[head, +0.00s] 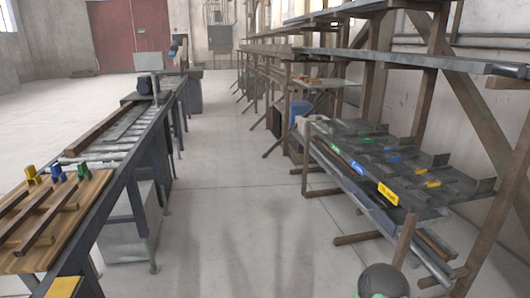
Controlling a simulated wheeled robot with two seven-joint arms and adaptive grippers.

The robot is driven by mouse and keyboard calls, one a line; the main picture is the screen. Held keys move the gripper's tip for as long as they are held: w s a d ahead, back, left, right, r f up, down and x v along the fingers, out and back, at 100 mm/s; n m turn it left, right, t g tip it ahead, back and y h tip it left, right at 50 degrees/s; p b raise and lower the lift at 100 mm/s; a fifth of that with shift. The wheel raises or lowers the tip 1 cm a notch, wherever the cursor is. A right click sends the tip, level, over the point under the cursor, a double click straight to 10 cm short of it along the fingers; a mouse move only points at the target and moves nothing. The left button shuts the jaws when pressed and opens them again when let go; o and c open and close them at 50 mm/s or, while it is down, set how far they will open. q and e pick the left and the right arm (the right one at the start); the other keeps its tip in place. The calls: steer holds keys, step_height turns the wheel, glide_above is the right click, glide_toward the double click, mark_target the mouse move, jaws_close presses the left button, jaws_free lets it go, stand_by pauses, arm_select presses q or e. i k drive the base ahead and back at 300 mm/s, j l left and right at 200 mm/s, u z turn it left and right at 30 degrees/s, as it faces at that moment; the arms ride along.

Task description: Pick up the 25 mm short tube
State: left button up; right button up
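I cannot tell which piece is the 25 mm short tube; no size marking is readable in the head view. Several brown bars or tubes (42,222) lie on a wooden board (88,190) at the left. A sloped dark rack (385,160) at the right has compartments with a green label (335,149), a blue label (357,167) and a yellow label (388,194). Small coloured marks show inside some compartments, too small to identify. Neither of my grippers is in view. A rounded dark part, probably of my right arm, shows at the bottom edge.
Yellow (31,175), blue (57,173) and green (83,171) pieces stand along the board's back edge. A roller conveyor (105,155) extends behind it, bearing a long brown bar (100,131). Timber shelving (425,110) lines the right. The aisle floor (235,200) between is clear.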

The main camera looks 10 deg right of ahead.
mark_target(375, 161)
steer(key=i+l+z, duration=0.2)
steer(key=i, duration=0.45)
steer(key=i+j+z, duration=0.25)
steer(key=i, duration=0.4)
steer(key=i+z, duration=0.2)
steer(key=i, duration=0.5)
steer(key=i+z, duration=0.2)
steer(key=i, duration=0.35)
steer(key=i+j+z, duration=0.15)
steer(key=i, duration=0.45)
steer(key=i+j+z, duration=0.2)
steer(key=i, duration=0.35)
steer(key=j+z, duration=0.1)
steer(key=z, duration=1.1)
